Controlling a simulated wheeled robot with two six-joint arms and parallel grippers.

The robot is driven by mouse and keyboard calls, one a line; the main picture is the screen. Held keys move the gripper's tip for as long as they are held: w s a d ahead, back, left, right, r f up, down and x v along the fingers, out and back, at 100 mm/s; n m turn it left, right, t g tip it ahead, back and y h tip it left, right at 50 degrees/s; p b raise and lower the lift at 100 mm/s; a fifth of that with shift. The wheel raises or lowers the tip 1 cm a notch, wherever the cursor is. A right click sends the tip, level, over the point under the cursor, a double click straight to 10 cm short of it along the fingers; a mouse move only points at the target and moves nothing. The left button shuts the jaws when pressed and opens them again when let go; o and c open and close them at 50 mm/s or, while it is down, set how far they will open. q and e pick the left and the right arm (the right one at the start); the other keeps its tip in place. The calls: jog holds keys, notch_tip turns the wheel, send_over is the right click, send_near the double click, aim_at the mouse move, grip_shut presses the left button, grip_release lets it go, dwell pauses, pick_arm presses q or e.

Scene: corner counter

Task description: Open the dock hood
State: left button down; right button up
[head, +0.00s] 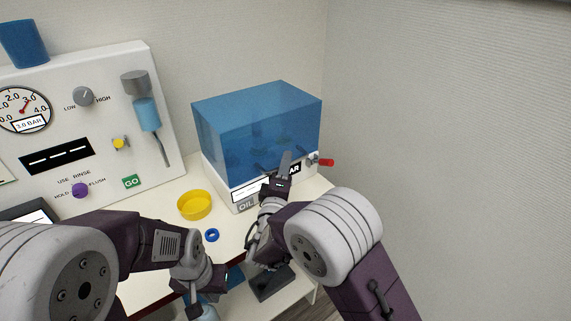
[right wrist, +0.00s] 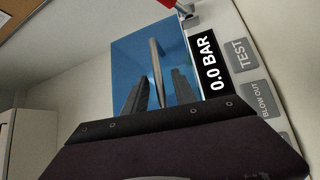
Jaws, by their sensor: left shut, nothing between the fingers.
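The dock's hood (head: 258,118) is a clear blue box, sitting closed on a white base (head: 217,183) in the corner of the counter. It also shows in the right wrist view (right wrist: 132,62). My right gripper (head: 281,165) is at the hood's lower front. In the right wrist view its two dark fingers (right wrist: 160,93) stand apart, with a grey bar (right wrist: 155,70), perhaps the hood's handle, between them. Blue shows on both sides of the bar, so I see no grip on it. My left gripper (head: 198,303) is low at the front, shut and empty.
A red-tipped lever (head: 326,162) sticks out at the dock's right. A yellow ring-shaped cup (head: 194,205) and a small blue ring (head: 212,235) lie on the counter left of it. A white gauge panel (head: 105,75) stands at the left. The wall is close on the right.

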grip_shut()
dwell(1.4)
